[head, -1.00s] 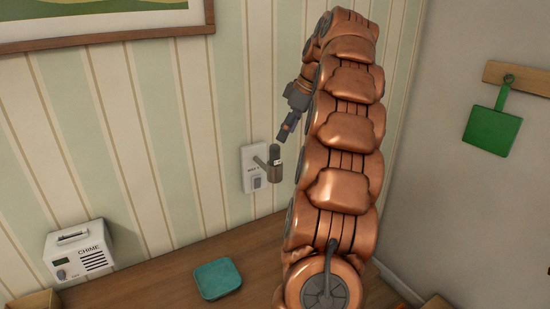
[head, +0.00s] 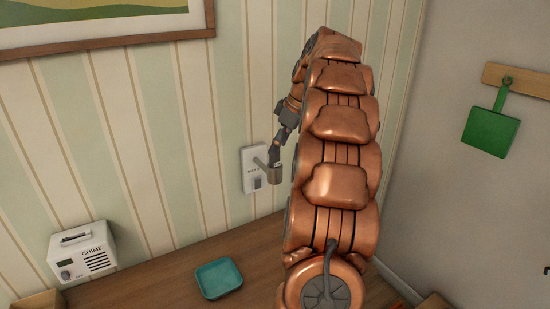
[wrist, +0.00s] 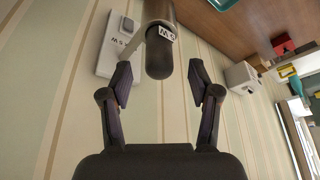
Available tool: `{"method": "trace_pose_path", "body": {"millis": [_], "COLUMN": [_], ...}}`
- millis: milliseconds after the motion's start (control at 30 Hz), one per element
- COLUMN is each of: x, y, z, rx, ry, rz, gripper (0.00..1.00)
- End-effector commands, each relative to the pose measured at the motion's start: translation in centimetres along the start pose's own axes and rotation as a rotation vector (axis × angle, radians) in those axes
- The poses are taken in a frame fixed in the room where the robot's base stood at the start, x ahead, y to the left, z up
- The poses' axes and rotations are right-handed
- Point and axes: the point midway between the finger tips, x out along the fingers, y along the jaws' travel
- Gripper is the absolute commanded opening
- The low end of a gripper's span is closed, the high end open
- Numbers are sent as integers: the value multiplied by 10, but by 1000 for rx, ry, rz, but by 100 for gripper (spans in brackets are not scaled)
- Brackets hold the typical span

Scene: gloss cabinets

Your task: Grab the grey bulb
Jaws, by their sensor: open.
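The grey bulb (wrist: 158,62) is dark with a rounded end and a small white label. It sits in a grey cup-shaped holder (head: 274,176) on an arm from the white wall plate (head: 250,160). In the wrist view the holder (wrist: 158,12) is at the top edge. My gripper (wrist: 158,88) is open, its fingers on either side of the bulb's rounded end, with gaps visible on both sides. In the head view my gripper (head: 274,155) is right above the holder and hides most of the bulb.
A wooden counter (head: 160,270) runs below the wall. A teal tray (head: 219,279) and a white chime box (head: 82,252) stand on it. A green dustpan-like item (head: 490,132) hangs on the right wall. A framed picture (head: 100,25) hangs at upper left.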

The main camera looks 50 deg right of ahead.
Motion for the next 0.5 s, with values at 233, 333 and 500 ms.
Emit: {"method": "trace_pose_path", "body": {"millis": [233, 333, 500], "x": [22, 28, 30], "y": [1, 0, 1], "z": [-3, -2, -2], "rx": [2, 2, 0], "ry": [-1, -1, 0], "rz": [-1, -2, 0], "gripper": [62, 62, 62]}}
